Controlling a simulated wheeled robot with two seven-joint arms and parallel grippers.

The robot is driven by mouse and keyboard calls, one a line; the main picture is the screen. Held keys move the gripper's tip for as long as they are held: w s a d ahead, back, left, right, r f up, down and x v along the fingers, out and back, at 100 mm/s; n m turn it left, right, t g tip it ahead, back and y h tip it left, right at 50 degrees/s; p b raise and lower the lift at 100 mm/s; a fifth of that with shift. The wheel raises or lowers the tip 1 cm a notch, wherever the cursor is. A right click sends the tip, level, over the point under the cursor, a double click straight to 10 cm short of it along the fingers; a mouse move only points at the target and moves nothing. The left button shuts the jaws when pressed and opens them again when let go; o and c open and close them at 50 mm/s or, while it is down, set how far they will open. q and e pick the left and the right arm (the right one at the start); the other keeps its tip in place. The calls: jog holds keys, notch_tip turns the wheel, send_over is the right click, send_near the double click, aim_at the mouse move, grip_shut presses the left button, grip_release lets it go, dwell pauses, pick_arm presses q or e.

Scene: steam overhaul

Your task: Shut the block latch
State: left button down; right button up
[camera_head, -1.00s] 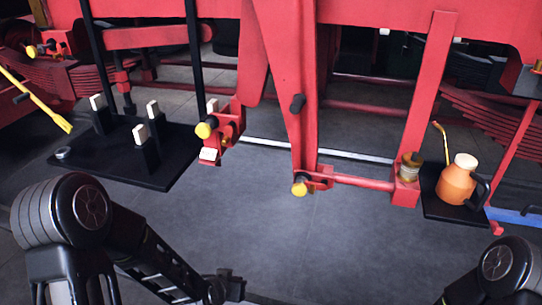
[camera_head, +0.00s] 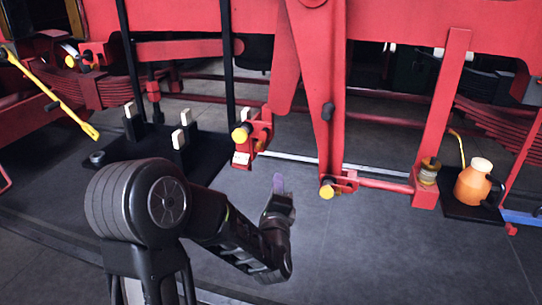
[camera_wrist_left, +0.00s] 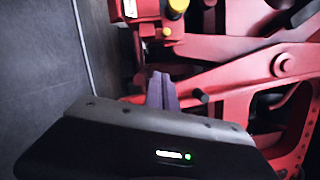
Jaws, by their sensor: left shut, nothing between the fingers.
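A red bracket with a yellow knob (camera_head: 241,133) and a white piece (camera_head: 241,159) at its lower end hangs from the red frame, left of centre. A second yellow knob (camera_head: 327,190) sits on a red fitting at the foot of the central red lever. I cannot tell which one is the block latch. My left gripper (camera_head: 279,183) is shut and empty, its purple fingertips pointing up between these two fittings, apparently apart from both. In the left wrist view the shut fingers (camera_wrist_left: 162,91) point toward red parts, with a yellow knob (camera_wrist_left: 177,6) at the top. My right gripper is out of view.
A black plate (camera_head: 120,165) with upright white-topped posts stands at left, near a yellow-handled bar (camera_head: 62,105). An orange oil can (camera_head: 472,182) stands on a dark shelf at right. Open grey floor (camera_head: 400,255) lies below the frame.

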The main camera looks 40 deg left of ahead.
aim_at(261, 142)
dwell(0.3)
pick_arm(q)
jog(key=w+a+r+p, duration=0.2)
jog(key=w+a+p, duration=0.1)
jog(key=w+a, duration=0.4)
jog(key=shift+a, duration=0.95)
jog(key=shift+a, duration=0.1)
